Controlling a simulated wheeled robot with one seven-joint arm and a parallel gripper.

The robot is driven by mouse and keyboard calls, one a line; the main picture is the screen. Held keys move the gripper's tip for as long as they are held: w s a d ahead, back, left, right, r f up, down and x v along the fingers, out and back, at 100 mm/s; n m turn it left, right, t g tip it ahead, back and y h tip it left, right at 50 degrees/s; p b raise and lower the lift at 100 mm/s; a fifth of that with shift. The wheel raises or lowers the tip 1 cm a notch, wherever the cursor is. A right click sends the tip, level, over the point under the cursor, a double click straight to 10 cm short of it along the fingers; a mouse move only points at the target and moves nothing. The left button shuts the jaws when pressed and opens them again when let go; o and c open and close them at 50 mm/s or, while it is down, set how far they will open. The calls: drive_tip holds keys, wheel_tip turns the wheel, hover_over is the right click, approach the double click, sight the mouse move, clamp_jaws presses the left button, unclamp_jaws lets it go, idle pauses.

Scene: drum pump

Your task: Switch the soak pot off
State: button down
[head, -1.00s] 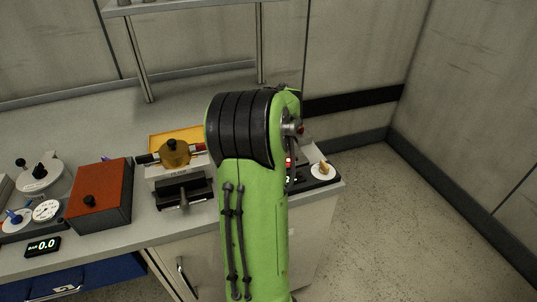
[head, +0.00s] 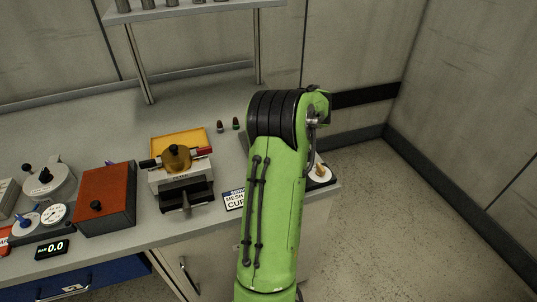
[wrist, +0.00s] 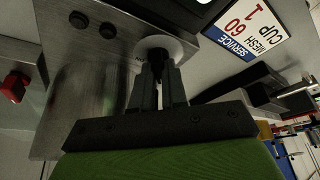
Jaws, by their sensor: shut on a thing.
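In the wrist view my gripper (wrist: 158,88) is shut at a white round dial (wrist: 172,46) on a brushed-metal panel (wrist: 75,75). The small knob between the fingertips is mostly hidden by them. Two black round buttons (wrist: 92,25) sit on the same panel, and part of a dark display (wrist: 203,2) shows at the top edge. I take this panel to be the soak pot's, but no label on it is readable. In the head view my green arm hides my gripper and most of that unit.
A service card (head: 234,199) lies left of my arm; it also shows in the wrist view (wrist: 246,28). A white dial with a tan knob (head: 320,172) is right of my arm. The brass pot (head: 177,158) and red box (head: 105,198) stand left. Two small bottles (head: 228,125) stand behind.

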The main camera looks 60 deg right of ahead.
drive_tip(key=shift+n, duration=0.4)
drive_tip(key=c, duration=1.2)
unclamp_jaws()
drive_tip(key=shift+o, duration=0.2)
drive_tip(key=p+v, duration=0.6)
drive_tip(key=v, duration=0.9)
drive_tip(key=shift+d+r+p, duration=0.2)
drive_tip(key=shift+r+p, duration=0.15)
drive_tip(key=shift+r, duration=0.05)
